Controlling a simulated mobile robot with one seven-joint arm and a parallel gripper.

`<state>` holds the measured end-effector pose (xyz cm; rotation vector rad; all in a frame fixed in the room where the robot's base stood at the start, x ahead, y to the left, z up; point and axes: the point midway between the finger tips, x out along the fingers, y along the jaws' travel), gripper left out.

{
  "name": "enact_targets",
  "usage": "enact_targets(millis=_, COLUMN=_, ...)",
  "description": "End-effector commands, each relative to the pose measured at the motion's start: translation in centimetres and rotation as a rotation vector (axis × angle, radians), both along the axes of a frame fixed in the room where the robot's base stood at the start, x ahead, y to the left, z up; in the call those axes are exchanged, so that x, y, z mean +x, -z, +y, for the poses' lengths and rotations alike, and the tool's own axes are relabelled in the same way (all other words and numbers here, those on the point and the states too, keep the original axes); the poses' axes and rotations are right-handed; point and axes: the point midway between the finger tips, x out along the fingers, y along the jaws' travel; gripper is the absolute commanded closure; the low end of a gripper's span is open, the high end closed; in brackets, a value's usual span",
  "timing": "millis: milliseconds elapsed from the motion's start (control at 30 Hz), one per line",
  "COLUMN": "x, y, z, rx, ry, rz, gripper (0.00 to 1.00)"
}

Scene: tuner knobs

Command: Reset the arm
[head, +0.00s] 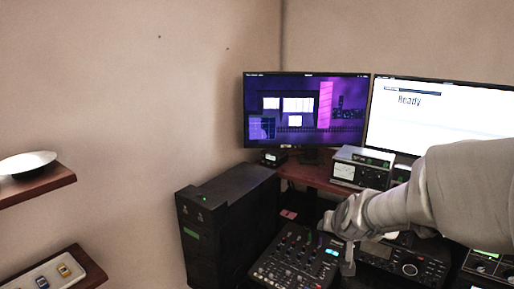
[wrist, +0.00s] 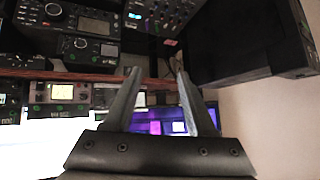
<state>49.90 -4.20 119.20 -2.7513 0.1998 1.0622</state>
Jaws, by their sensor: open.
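My gripper (head: 347,258) hangs at the end of my pale grey arm in the right half of the head view. It appears over the right side of a black mixer (head: 295,258) with rows of knobs. In the wrist view my gripper (wrist: 158,72) has its two fingers apart, with nothing between them. The mixer also shows at the top of the wrist view (wrist: 160,14). A black radio unit with a round dial (head: 408,268) sits right of the gripper, partly hidden by my arm.
A tall black case (head: 225,225) stands left of the mixer. Two monitors (head: 305,110) (head: 440,115) stand behind, with a metering unit (head: 360,170) on a wooden shelf (head: 310,177) below them. Wall shelves (head: 50,182) are at the left. The wall between is bare.

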Motion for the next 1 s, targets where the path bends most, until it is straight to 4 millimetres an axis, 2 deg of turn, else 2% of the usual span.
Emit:
enact_targets(millis=100, x=-3.7, y=-2.0, z=1.6, rx=0.041, ry=-0.059, rz=0.043, gripper=0.44)
enact_targets(millis=300, x=-10.7, y=-4.2, z=3.7, rx=0.052, ry=-0.153, rz=0.135, gripper=0.44)
enact_targets(millis=600, x=-21.1, y=-5.2, z=4.5, rx=-0.034, ry=-0.216, rz=0.273, gripper=0.44)
enact_targets(millis=700, x=-23.4, y=-5.1, z=4.3, rx=-0.065, ry=-0.216, rz=0.309, gripper=0.44)
enact_targets(millis=800, x=-24.7, y=-5.0, z=4.2, rx=-0.084, ry=-0.213, rz=0.33, gripper=0.44)
enact_targets(millis=1000, x=-25.4, y=-4.9, z=4.1, rx=-0.093, ry=-0.212, rz=0.344, gripper=0.44)
